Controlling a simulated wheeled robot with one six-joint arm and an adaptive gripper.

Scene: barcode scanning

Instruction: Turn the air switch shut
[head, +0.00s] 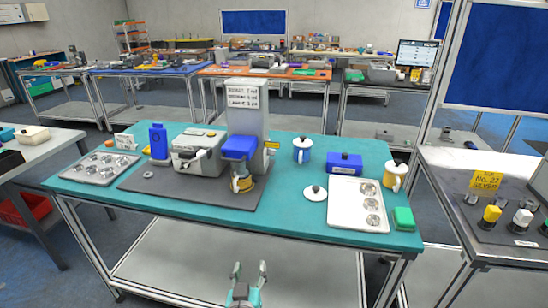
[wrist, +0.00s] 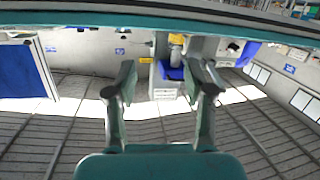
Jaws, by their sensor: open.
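I cannot tell for certain which part is the air switch. My gripper (head: 249,269) is open and empty in front of the teal table, apart from everything. It also shows in the wrist view (wrist: 163,78).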

